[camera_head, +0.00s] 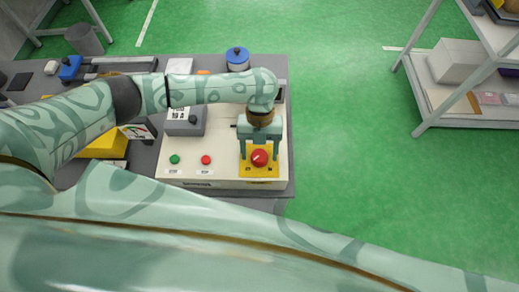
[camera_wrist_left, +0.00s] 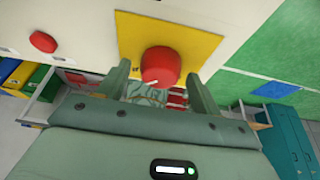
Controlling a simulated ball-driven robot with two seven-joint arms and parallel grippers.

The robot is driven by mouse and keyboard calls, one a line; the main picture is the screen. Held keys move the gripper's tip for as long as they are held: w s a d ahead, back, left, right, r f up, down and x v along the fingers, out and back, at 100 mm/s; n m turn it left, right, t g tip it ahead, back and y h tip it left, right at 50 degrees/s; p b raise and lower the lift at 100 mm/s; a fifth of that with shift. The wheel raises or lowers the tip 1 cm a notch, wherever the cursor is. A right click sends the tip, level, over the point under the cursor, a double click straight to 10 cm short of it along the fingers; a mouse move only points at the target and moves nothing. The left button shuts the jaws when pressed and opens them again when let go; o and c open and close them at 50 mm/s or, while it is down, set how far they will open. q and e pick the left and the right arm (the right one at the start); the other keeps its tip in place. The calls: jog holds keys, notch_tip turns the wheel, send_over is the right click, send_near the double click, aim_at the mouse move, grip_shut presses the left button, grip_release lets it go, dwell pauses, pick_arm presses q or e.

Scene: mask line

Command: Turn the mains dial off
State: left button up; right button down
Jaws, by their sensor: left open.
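The mains dial (camera_head: 260,158) is a round red knob with a white mark, on a yellow plate (camera_head: 245,170) at the front right of a cream panel. Dark lettering shows below it on the plate, too small to read. My left gripper (camera_head: 260,149) is open above the plate, one finger on each side of the dial. In the left wrist view, the dial (camera_wrist_left: 161,66) shows between the fingers (camera_wrist_left: 160,80), with gaps at both sides; I cannot tell whether either finger touches it. My right gripper is not in view.
A green button (camera_head: 174,159) and a red button (camera_head: 206,160) sit left of the dial. A grey box (camera_head: 186,121) with a dark knob stands behind them. A blue-lidded pot (camera_head: 237,60) is at the back. Green floor (camera_head: 345,140) is clear to the right, before a shelf (camera_head: 440,95).

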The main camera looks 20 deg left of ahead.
pick_arm(q)
jog(key=p+v, duration=0.2)
jog(key=v, duration=1.4)
